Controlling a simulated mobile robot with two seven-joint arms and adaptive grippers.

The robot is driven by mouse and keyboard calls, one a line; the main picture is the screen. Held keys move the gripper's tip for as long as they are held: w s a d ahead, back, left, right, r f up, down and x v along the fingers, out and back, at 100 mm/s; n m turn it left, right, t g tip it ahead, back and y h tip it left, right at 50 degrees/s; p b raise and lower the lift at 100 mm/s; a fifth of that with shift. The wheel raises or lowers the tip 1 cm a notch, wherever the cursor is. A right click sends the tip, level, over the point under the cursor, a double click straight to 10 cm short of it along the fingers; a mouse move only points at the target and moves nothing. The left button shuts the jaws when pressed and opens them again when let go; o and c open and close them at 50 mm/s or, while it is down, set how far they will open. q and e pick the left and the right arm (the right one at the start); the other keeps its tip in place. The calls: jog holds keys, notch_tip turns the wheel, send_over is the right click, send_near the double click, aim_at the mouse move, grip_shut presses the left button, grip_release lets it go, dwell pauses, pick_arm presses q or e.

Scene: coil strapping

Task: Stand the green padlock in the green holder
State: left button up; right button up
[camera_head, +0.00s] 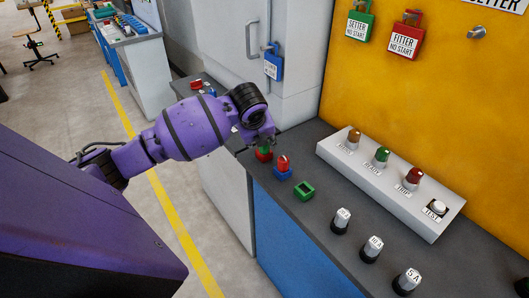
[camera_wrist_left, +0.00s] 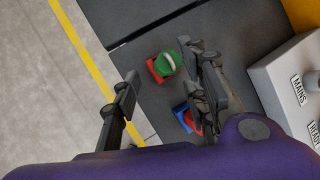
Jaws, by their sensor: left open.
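A small green padlock (camera_wrist_left: 168,62) stands in a red holder (camera_wrist_left: 152,70) on the dark bench top. In the head view the red holder (camera_head: 264,156) shows below my left gripper (camera_head: 262,141), which hides most of the padlock. In the left wrist view my left gripper (camera_wrist_left: 165,98) is open and empty. The padlock appears ahead of its fingers, closer to the right-hand finger. The green holder (camera_head: 304,190) is empty, nearer the front of the row. My right gripper is not in view.
A red padlock (camera_head: 283,163) stands in a blue holder (camera_head: 282,175) between the red and green holders. A sloped control box (camera_head: 390,180) with lamps lies to the right. Several labelled fuses (camera_head: 341,221) stand nearer. Larger padlocks (camera_head: 405,37) hang on the yellow panel.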

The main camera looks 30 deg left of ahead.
aim_at(264, 149)
pick_arm(q)
jog(key=x, duration=0.3)
jog(key=shift+w+d+f, duration=0.1)
jog(key=shift+w+f, duration=0.05)
jog(key=shift+f, duration=0.2)
jog(key=shift+w+f, duration=0.2)
jog(key=shift+f, duration=0.2)
jog(key=shift+c, duration=1.3)
grip_shut()
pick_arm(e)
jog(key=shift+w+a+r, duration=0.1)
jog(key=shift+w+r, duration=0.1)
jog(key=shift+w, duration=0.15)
